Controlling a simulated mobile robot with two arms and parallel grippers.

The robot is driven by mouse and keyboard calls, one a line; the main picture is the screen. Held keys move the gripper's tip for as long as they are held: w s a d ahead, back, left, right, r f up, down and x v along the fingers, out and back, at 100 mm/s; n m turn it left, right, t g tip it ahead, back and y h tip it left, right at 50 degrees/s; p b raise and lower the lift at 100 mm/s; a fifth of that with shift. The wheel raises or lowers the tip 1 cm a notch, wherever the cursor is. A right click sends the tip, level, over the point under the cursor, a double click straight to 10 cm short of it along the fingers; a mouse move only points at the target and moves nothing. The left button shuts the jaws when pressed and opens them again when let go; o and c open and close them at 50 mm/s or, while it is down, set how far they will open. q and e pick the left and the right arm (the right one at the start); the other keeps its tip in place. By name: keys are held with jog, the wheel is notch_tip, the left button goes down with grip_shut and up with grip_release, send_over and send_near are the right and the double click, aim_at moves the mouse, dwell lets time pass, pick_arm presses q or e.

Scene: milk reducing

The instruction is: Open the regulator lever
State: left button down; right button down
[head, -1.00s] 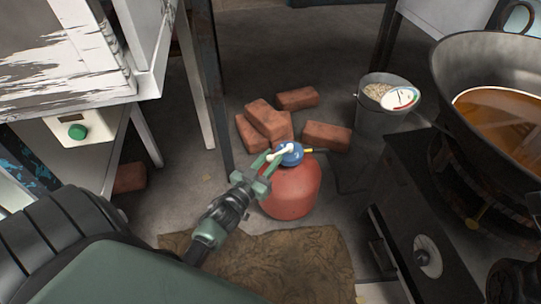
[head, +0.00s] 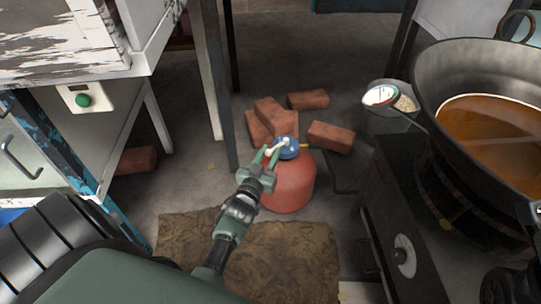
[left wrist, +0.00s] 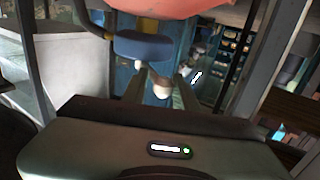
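The red gas cylinder (head: 288,187) stands on the floor in the middle of the head view. A blue regulator (head: 289,149) with a pale lever (head: 273,151) sits on its top. My left gripper (head: 264,157) reaches in from the lower left, with its fingers at the lever. In the left wrist view, the cylinder (left wrist: 170,7) and blue regulator (left wrist: 144,46) are at the top. The lever's pale knob (left wrist: 161,88) shows between the two spread fingers of my left gripper (left wrist: 158,88). I cannot tell whether either finger touches it. My right gripper is not seen.
Several bricks (head: 330,136) lie behind the cylinder. A dark metal leg (head: 227,125) stands to its left. A black stove box (head: 405,215) and a large pan (head: 480,100) of brown liquid are at right. A brown mat (head: 270,262) lies in front.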

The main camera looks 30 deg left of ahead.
pick_arm(q)
jog(key=shift+w+a+r, duration=0.2)
jog(key=shift+r, duration=0.05)
jog(key=c, duration=1)
grip_release()
jog(key=shift+d, duration=0.1)
jog(key=shift+c, duration=0.2)
jog(key=shift+w+f, duration=0.2)
jog(key=shift+w, duration=0.15)
jog(key=shift+s, duration=0.1)
